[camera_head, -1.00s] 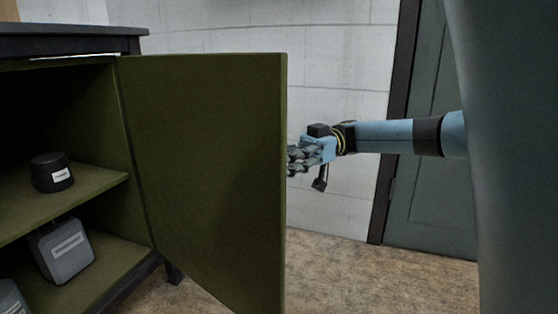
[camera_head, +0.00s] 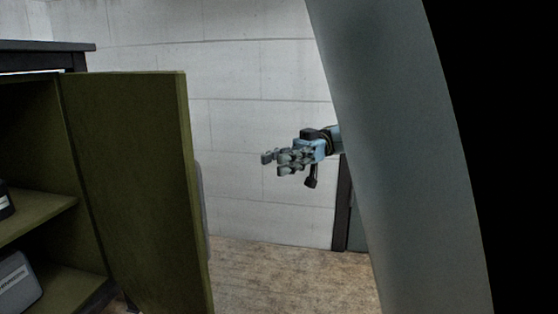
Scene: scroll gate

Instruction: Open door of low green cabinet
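The low green cabinet (camera_head: 35,165) stands at the left, cut off by the picture edge. Its green door (camera_head: 135,180) stands wide open, swung out to the right, with its inner face towards me. A grey strip (camera_head: 202,210), perhaps the handle, shows just past the door's free edge. My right gripper (camera_head: 273,164) is to the right of that edge, with a clear gap in the picture. Its fingers look apart, with nothing between them. My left gripper is not in view.
A dark object (camera_head: 5,204) sits on the cabinet's shelf and a grey one (camera_head: 14,284) below it. A white block wall (camera_head: 240,60) stands behind. The brown floor (camera_head: 285,275) right of the door is clear.

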